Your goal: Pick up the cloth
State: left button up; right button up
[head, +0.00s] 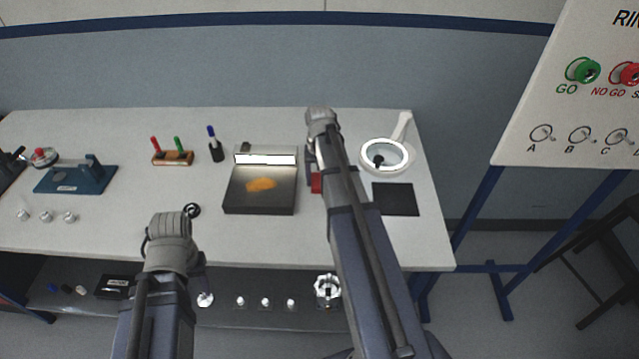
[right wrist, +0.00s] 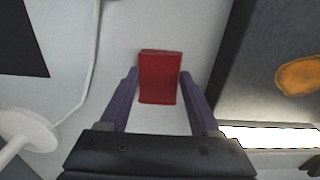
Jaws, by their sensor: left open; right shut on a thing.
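The cloth (head: 261,184) appears as a flat orange patch lying on a dark plate on the table in the head view. It also shows at the right edge of the right wrist view (right wrist: 298,76). My right gripper (right wrist: 160,82) is shut on a red block (right wrist: 160,78), to the right of the dark plate in the head view. The red block (head: 316,183) shows partly beside my right arm there. My left gripper (head: 170,240) is at the table's front edge, left of the plate. It is open; its fingers are mostly hidden.
The dark plate (head: 258,205) has a bright strip at its back. A ring-lit magnifier (head: 384,156) and black mat (head: 396,199) stand right. A wooden pen holder (head: 172,158), blue fixture (head: 75,178) and small black ring (head: 192,210) are left. A lower shelf holds small parts.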

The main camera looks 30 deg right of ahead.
aim_at(320, 182)
pick_arm(q)
jog(key=shift+r, duration=0.1)
pick_arm(e)
jog(key=shift+r, duration=0.15)
pick_arm(q)
notch_tip(320, 182, up, 10)
jog(key=p, duration=1)
pick_arm(e)
notch_tip(320, 182, up, 10)
